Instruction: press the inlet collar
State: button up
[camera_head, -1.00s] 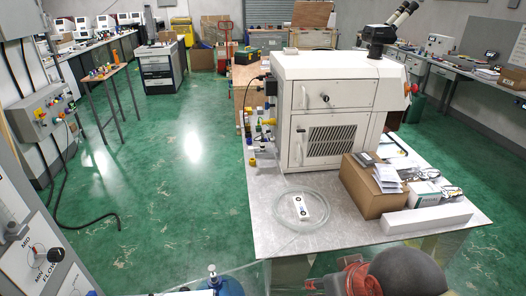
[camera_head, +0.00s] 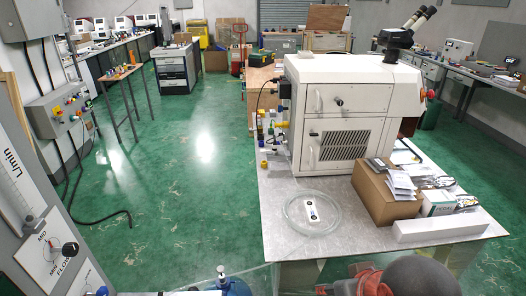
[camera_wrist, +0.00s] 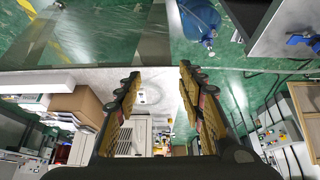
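The white machine (camera_head: 342,110) stands on the grey-topped bench (camera_head: 285,225). Several small fittings, blue, yellow and pale (camera_head: 270,128), sit along its left side; they are too small to tell which one is the inlet collar. My gripper (camera_wrist: 160,70) is open and empty in the wrist view, its two yellow-padded fingers spread apart. The machine also shows in the wrist view, upside down and partly hidden behind the left finger (camera_wrist: 134,136). The gripper is away from the machine and touches nothing that I can see.
A coil of clear tubing (camera_head: 288,222) lies around a white plate (camera_head: 312,211) on the bench. A cardboard box (camera_head: 378,198) and a long white box (camera_head: 440,228) stand at the bench's right. A blue cylinder (camera_wrist: 200,18) is near.

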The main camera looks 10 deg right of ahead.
grip_shut()
dwell(1.6)
